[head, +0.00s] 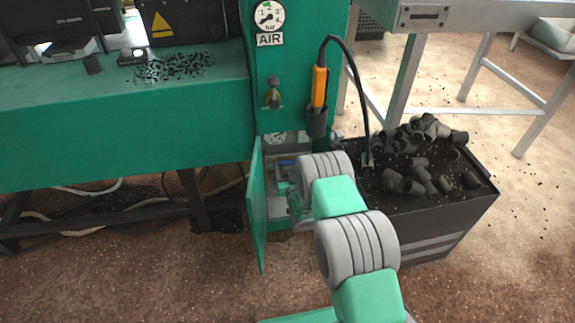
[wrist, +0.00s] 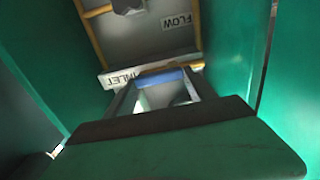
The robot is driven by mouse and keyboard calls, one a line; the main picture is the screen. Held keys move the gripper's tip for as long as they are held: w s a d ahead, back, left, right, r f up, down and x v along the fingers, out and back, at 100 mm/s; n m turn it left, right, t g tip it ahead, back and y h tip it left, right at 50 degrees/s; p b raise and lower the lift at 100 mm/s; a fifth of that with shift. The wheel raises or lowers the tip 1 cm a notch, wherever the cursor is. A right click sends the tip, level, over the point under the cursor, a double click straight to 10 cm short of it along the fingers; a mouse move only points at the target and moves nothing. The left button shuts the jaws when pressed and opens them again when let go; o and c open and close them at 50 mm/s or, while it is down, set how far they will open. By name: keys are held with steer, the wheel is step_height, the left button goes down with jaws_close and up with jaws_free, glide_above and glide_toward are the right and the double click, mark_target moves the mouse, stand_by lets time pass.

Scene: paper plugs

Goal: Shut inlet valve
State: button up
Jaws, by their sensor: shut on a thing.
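The inlet valve's blue handle (wrist: 160,78) lies crosswise between the fingertips of my gripper (wrist: 163,88) in the wrist view. My gripper is shut on it. A white label reading INLET (wrist: 125,78) is just left of the handle and partly covered. In the head view my arm reaches into the low green cabinet in the column, and a bit of blue (head: 287,163) shows there. My forearm hides most of the cabinet's inside and the fingertips in that view. The cabinet door (head: 257,208) stands open on the left.
Green walls stand close on both sides. A dark bin (head: 440,210) heaped with black and grey plugs is right of my arm. An AIR gauge (head: 269,15) and orange-handled tool (head: 319,87) are above.

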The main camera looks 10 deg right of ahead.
steer(key=shift+c, duration=1.3)
steer(key=shift+n, duration=0.3)
steer(key=n, duration=0.1)
steer(key=n+b, duration=0.1)
steer(key=r+n, duration=0.1)
steer(key=n, duration=0.1)
steer(key=shift+a, duration=0.3)
steer(key=shift+w+a+r+n+b, duration=0.15)
steer(key=shift+a+n, duration=0.25)
steer(key=shift+n, duration=1.8)
steer(key=shift+s+a+r+n+b, duration=0.15)
steer(key=shift+a+n, duration=0.25)
steer(key=shift+n, duration=1.8)
steer(key=shift+w+a+r+n+b, duration=0.15)
steer(key=shift+a+n, duration=0.25)
steer(key=shift+n, duration=1.8)
